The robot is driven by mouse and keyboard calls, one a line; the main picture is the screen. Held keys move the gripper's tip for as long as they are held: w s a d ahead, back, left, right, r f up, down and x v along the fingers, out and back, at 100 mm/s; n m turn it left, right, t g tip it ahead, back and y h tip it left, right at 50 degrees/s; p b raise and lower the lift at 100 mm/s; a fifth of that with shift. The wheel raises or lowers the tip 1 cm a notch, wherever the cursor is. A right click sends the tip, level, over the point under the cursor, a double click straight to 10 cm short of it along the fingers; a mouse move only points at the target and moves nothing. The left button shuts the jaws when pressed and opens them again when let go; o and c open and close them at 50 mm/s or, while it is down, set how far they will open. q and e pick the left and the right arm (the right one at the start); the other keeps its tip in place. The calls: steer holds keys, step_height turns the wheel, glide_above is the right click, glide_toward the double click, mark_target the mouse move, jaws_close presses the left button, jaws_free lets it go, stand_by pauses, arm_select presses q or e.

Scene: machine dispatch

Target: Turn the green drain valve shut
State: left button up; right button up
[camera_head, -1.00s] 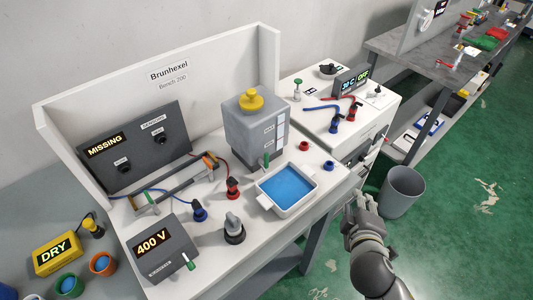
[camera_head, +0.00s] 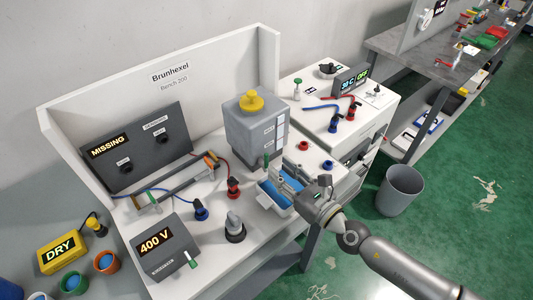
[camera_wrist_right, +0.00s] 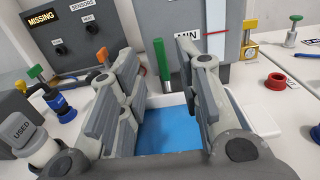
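The green drain valve handle (camera_head: 266,160) stands nearly upright at the lower front of the grey tank (camera_head: 252,130). In the right wrist view, the green handle (camera_wrist_right: 162,62) shows between the two fingers, farther off, with gaps on both sides. My right gripper (camera_head: 279,173) is open and empty, over the white tray (camera_head: 272,203) in front of the tank. The tray holds blue liquid and is partly hidden by the gripper. In the right wrist view, my right gripper (camera_wrist_right: 152,62) has its fingers wide apart. My left gripper is not in view.
Another green-topped valve (camera_head: 297,84) stands on the right bench. A grey bin (camera_head: 400,188) is on the floor.

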mark_target(268, 159)
steer(key=x, duration=0.6)
steer(key=shift+w+a+p, duration=0.2)
steer(key=shift+w+p, duration=0.05)
steer(key=shift+p, duration=0.15)
jaws_close()
